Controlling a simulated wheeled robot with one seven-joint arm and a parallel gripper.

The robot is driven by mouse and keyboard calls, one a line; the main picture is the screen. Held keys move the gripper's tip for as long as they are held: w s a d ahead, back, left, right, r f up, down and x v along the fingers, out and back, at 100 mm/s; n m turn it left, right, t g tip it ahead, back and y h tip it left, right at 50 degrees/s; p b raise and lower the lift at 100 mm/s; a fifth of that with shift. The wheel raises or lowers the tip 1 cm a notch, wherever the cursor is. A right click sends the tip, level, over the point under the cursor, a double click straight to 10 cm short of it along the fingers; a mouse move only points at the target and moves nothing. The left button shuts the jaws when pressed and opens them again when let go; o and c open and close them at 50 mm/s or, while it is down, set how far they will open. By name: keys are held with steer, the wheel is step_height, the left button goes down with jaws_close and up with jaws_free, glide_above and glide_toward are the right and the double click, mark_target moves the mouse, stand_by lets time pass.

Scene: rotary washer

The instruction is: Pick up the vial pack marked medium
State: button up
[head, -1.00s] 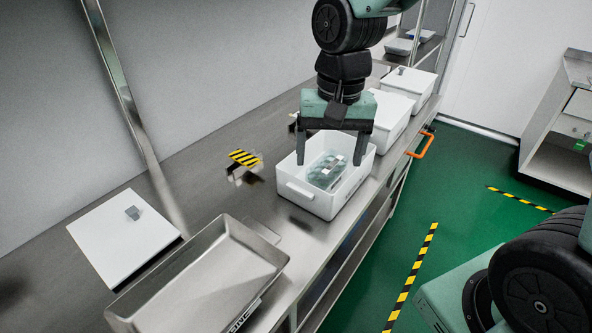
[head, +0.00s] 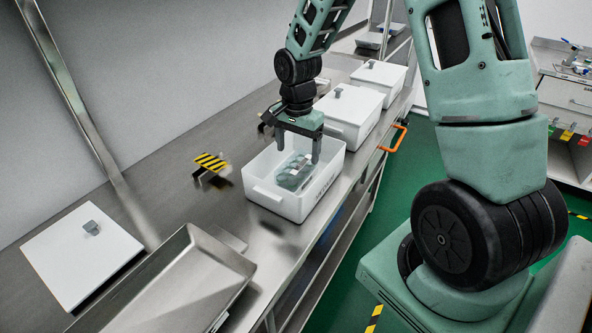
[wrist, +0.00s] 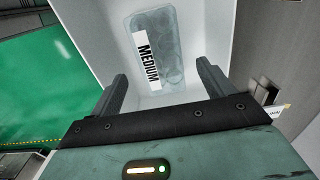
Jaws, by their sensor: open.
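The vial pack (head: 295,172) is a clear, pale blue pack lying inside an open white bin (head: 267,196) on the steel counter. In the wrist view the vial pack (wrist: 166,62) shows a white label reading MEDIUM, and round vial shapes show through it. My gripper (head: 298,151) is open and empty over the bin, with its fingers pointing down at the pack. In the wrist view my gripper (wrist: 160,80) has one finger on each side of the pack's near end, apart from it. How far the fingertips are above the pack is hard to tell.
Two lidded white bins (head: 350,112) (head: 379,77) stand behind the open one. A steel tray (head: 180,285), a white lid (head: 80,255) with a grey knob and a small yellow-black striped piece (head: 210,162) are on the counter. An orange handle (head: 395,137) sticks out at the counter's edge.

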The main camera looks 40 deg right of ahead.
mark_target(297, 162)
steer(key=shift+a+f+p, duration=0.15)
steer(key=shift+f+p, duration=0.65)
steer(key=shift+f, duration=2.9)
steer(key=c, duration=1.1)
